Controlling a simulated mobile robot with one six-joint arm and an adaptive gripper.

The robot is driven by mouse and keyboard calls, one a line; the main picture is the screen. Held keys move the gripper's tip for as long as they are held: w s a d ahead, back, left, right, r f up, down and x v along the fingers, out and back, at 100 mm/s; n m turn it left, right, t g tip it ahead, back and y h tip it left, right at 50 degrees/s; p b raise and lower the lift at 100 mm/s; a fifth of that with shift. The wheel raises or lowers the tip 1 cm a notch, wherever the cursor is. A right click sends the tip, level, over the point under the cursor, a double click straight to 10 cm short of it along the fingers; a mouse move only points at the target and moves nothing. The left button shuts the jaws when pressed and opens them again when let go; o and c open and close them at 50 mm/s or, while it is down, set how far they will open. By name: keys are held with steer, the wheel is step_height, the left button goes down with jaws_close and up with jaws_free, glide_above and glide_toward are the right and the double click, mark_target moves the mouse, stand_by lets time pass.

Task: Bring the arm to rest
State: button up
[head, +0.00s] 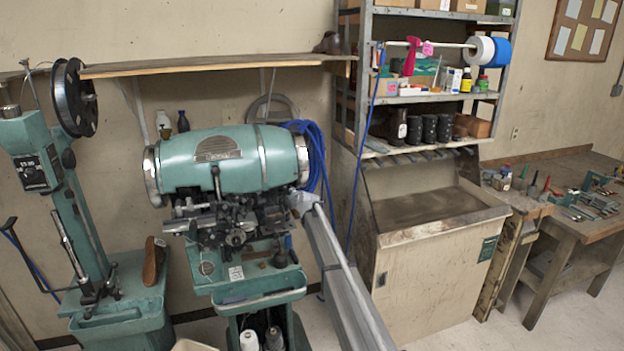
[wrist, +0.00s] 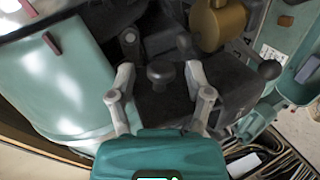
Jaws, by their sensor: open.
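My gripper (wrist: 158,42) is open in the wrist view. Its two grey fingers stand apart on either side of a dark round knob (wrist: 160,73) on a dark machine part. The fingers do not close on it, and I cannot tell whether they touch anything. The teal stitching machine (head: 228,160) stands left of centre in the head view, with dark mechanisms under its rounded head. A long pale grey arm link (head: 345,285), which seems mine, reaches from the bottom edge up to the machine's right side. I cannot make out my gripper in the head view.
A second teal machine (head: 45,165) with a black reel stands at the left. A cream cabinet (head: 430,275) and shelf unit (head: 365,60) stand right of the arm. A workbench (head: 585,225) with tools is at far right. Open floor (head: 560,325) lies at lower right.

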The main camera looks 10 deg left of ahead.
steer(key=s+d+f+m+g+h, duration=0.1)
steer(key=s+d+f+m+g, duration=0.15)
steer(key=s+d, duration=0.5)
steer(key=s+d+f+m+g+h, duration=0.1)
steer(key=s+d+f+m+h, duration=0.2)
steer(key=s+d, duration=0.5)
steer(key=s+d+f+m+g, duration=0.1)
steer(key=s+d+f+m, duration=0.1)
steer(key=s+d+m, duration=0.6)
steer(key=s+d+f+m+g+h, duration=0.1)
steer(key=s+d+f+m+g, duration=0.15)
steer(key=s+d, duration=0.55)
steer(key=s+d+f+m+g+h, duration=0.1)
steer(key=s+d+m+g, duration=0.15)
steer(key=s+d, duration=0.45)
steer(key=s+d+f+m+g+h, duration=0.1)
steer(key=s+d+m, duration=0.35)
steer(key=s, duration=0.65)
step_height(320, 180, down, 7)
steer(key=s+b, duration=0.2)
steer(key=b, duration=0.5)
steer(key=shift+s+d+n+g+b, duration=0.15)
steer(key=shift+s+n+g+b, duration=0.15)
steer(key=shift+g+b, duration=0.15)
steer(key=shift+c, duration=0.6)
